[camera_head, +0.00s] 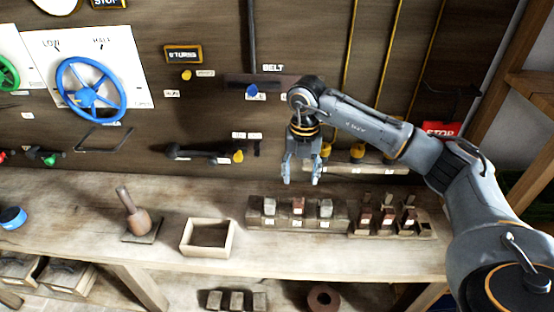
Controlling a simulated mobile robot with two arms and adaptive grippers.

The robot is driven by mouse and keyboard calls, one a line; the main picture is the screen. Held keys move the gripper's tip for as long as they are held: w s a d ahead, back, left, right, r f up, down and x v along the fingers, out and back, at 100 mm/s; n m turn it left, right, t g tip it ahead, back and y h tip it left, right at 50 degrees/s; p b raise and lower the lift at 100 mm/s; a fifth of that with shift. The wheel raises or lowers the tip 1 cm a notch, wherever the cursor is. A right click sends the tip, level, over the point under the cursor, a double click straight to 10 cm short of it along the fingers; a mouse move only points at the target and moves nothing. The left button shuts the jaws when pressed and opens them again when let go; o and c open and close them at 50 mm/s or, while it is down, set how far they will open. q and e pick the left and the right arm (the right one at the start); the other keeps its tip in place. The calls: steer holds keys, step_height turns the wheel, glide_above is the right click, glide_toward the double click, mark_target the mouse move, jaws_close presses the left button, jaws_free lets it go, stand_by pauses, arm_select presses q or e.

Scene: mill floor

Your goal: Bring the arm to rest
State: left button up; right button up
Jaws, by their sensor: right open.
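My right arm comes in from the right and reaches over the bench. Its gripper (301,182) points down with the two fingers apart and nothing between them. It hangs in front of the back wall, above the wooden rack of small blocks (258,220) as seen in the picture. I cannot tell the exact height of the fingertips over the rack. My left gripper is not in view.
A blue handwheel (91,90), levers and labels are on the wall. A red stop sign (441,130) hangs at right.

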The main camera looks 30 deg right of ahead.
steer(key=s+a+n+t+y, duration=0.1)
steer(key=s+a+n+y, duration=0.15)
steer(key=a+y, duration=1.3)
steer(key=a+r+m+t+y, duration=0.1)
steer(key=a+r+m+t, duration=0.15)
steer(key=a+r, duration=0.45)
steer(key=a+r+m+t+y, duration=0.1)
steer(key=a+r+t+y, duration=0.3)
steer(key=a, duration=0.6)
steer(key=w+d+m+t+h, duration=0.3)
steer(key=d+m+t+h, duration=0.9)
steer(key=m, duration=0.5)
steer(key=s+d+f+m+g+h, duration=0.45)
steer(key=d+f+m+h, duration=0.4)
steer(key=f, duration=0.35)
steer(key=s+f+m+g, duration=0.1)
steer(key=s+f+g, duration=0.55)
steer(key=s, duration=0.45)
steer(key=s+f+g, duration=0.5)
steer(key=s+f, duration=0.3)
steer(key=s, duration=0.4)
step_height(320, 180, down, 26)
steer(key=g+b, duration=0.1)
steer(key=s+d+f+g+b, duration=0.1)
steer(key=s+d+f, duration=0.2)
steer(key=s+f, duration=1.4)
steer(key=shift+s+f+b, duration=0.15)
steer(key=shift+f+b, duration=0.15)
steer(key=shift+f, duration=0.65)
